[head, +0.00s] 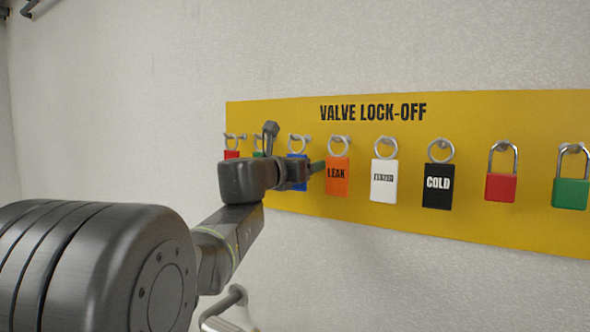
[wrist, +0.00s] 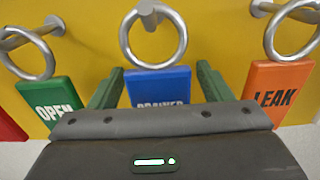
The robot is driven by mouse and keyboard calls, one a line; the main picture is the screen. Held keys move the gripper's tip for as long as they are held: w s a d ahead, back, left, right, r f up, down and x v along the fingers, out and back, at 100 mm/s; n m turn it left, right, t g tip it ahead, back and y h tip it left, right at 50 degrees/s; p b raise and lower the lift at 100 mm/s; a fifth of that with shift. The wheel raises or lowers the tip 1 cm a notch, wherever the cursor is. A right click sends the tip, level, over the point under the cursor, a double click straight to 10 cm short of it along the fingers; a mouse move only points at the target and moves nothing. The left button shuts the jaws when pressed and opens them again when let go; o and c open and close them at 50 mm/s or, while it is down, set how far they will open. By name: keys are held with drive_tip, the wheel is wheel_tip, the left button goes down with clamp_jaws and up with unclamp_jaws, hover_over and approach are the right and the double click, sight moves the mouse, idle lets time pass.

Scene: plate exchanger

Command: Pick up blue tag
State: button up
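The blue tag (wrist: 158,86) hangs by a metal ring (wrist: 153,36) from a peg on the yellow board. In the wrist view its upper part shows, with white lettering partly hidden by my gripper's body. In the head view the blue tag (head: 298,184) is mostly hidden behind my arm. My gripper (wrist: 158,85) is open, with one green finger on each side of the blue tag. Small gaps seem to show between the fingers and the tag. Whether the fingertips reach past the tag cannot be told.
A green OPEN tag (wrist: 55,100) hangs left of the blue tag and an orange LEAK tag (wrist: 277,88) hangs close on its right. White (head: 383,181) and black (head: 437,186) tags and red (head: 501,187) and green (head: 571,193) padlocks hang farther right on the yellow board (head: 480,120).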

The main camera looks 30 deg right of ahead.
drive_tip(key=c, duration=1)
drive_tip(key=shift+o, duration=0.2)
drive_tip(key=shift+r+p, duration=0.45)
drive_tip(key=shift+r, duration=0.5)
drive_tip(key=b+v, duration=0.2)
drive_tip(key=v, duration=1.6)
drive_tip(key=shift+f, duration=0.2)
drive_tip(key=shift+d, duration=0.15)
drive_tip(key=x, duration=1.6)
drive_tip(key=shift+w+d+p, duration=0.25)
drive_tip(key=shift+d+p, duration=0.1)
drive_tip(key=shift+p, duration=0.1)
idle(1.6)
